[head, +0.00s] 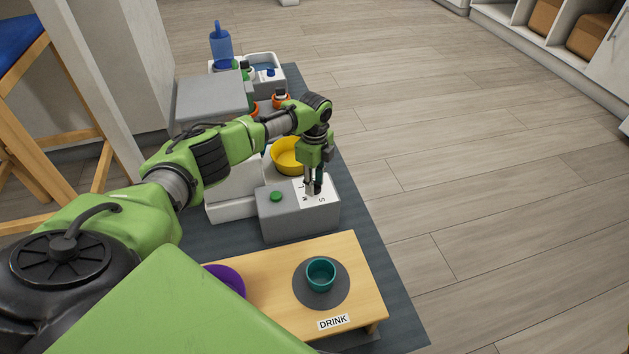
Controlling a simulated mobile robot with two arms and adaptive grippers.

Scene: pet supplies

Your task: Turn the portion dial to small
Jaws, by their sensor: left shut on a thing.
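The portion dial sits on top of a grey box (291,223) with a white label plate (325,188) marked with letters; an S is readable on its right side. My left gripper (313,190) points down onto this plate from above and is shut on the dial. The dial is mostly hidden between the fingers, so I cannot tell which letter it points to. A green button (277,196) is on the box top, left of the plate. My right gripper is not in view.
A yellow bowl (287,156) stands just behind the box. In front is a wooden stand (260,271) labelled DRINK with a teal cup (320,274) and a purple bowl (226,279). A blue bottle (221,46) stands far back. Floor on the right is clear.

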